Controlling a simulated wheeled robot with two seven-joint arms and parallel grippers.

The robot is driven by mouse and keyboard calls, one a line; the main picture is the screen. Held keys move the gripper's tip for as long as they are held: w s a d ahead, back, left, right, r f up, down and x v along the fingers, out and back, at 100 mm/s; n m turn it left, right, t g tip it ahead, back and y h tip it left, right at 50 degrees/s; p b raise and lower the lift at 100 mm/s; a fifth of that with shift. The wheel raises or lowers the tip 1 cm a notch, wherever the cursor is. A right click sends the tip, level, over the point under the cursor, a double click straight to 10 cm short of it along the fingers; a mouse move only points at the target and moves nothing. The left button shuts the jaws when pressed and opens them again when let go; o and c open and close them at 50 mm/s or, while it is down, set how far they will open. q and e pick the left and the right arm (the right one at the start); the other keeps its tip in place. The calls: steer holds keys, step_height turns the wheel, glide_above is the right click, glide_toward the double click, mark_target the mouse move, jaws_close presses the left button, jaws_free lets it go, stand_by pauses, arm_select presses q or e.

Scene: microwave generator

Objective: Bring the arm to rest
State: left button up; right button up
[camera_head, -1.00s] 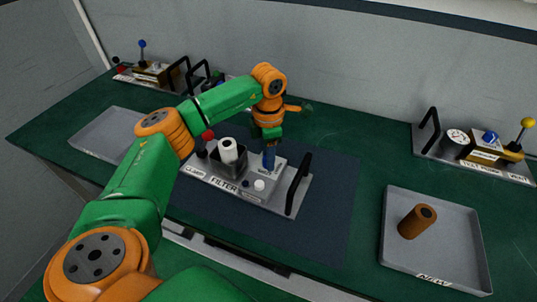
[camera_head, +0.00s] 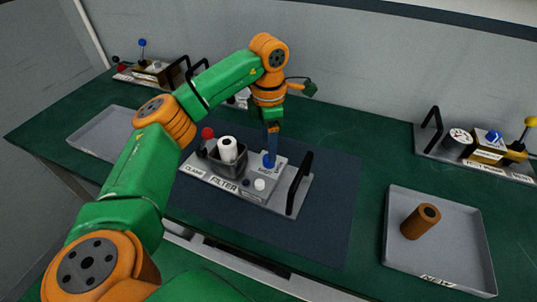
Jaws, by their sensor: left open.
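My left arm comes in from the lower left and arches over the bench. Its gripper (camera_head: 271,148) points down just above the blue knob (camera_head: 268,160) on the filter unit (camera_head: 224,184); the fingers are small in this view, and I cannot tell whether they touch the knob. The gripper is open. The filter unit lies on a dark mat and has a white cylinder (camera_head: 228,149) in a dark square holder, a red-topped lever (camera_head: 207,133), a white button (camera_head: 260,184) and a black handle (camera_head: 299,184). My right gripper is not in view.
A grey tray (camera_head: 455,215) marked NEW at the right holds a brown cylinder (camera_head: 420,221). An empty-looking grey tray (camera_head: 97,133) lies at the left, partly behind my arm. Other units stand along the wall, at back left (camera_head: 150,72) and back right (camera_head: 475,152).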

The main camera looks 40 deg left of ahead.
arm_select(q)
step_height(320, 180, up, 2)
steer(key=shift+r, duration=0.25)
